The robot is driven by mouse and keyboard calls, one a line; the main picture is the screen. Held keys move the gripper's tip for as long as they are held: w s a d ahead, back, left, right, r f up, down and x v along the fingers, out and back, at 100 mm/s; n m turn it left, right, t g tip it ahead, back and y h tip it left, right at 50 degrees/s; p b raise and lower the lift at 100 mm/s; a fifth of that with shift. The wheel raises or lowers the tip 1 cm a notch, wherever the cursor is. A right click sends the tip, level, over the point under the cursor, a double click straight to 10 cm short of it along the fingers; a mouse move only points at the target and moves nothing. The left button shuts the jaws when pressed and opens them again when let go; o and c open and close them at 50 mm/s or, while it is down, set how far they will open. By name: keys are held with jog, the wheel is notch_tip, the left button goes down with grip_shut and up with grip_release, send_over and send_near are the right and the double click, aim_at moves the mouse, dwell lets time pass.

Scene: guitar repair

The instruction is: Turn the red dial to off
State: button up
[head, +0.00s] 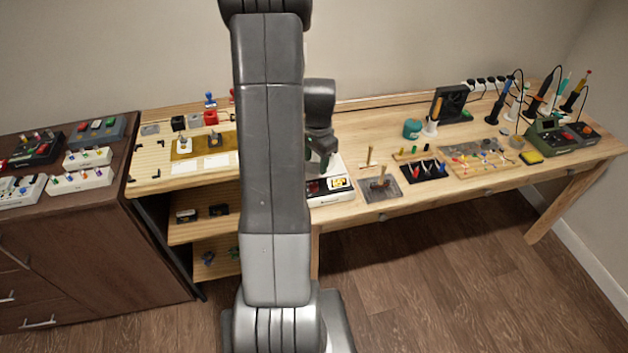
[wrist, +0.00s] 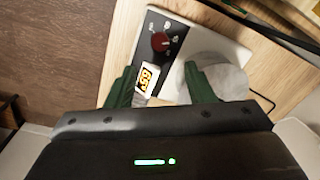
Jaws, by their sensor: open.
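The red dial (wrist: 161,42) sits on the black front panel of a white device (wrist: 230,48) in the wrist view. White marks surround the dial, but their wording is too small to read. A yellow and white label or display (wrist: 148,78) is on the same panel, and a round pale plate is on the device's top. My gripper (wrist: 160,68) is open, with its green fingers apart and nothing held between them. The dial lies beyond the fingertips, roughly in line with the gap. In the head view, my gripper (head: 322,165) is over the white device (head: 332,196) at the bench's front edge.
The wooden bench (head: 370,140) runs left and right. A grey square tray (head: 382,188) and a black tool holder (head: 425,169) stand right of the device. A green station (head: 551,138) is at far right. A dark cabinet (head: 85,225) stands left. My arm hides part of the bench.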

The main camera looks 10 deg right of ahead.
aim_at(314, 185)
jog(key=f, duration=0.3)
jog(key=f+p, duration=0.1)
jog(key=f, duration=0.5)
jog(key=shift+w+a+f, duration=0.15)
jog(key=shift+w+f, duration=0.1)
jog(key=shift+f, duration=0.1)
jog(key=c, duration=1)
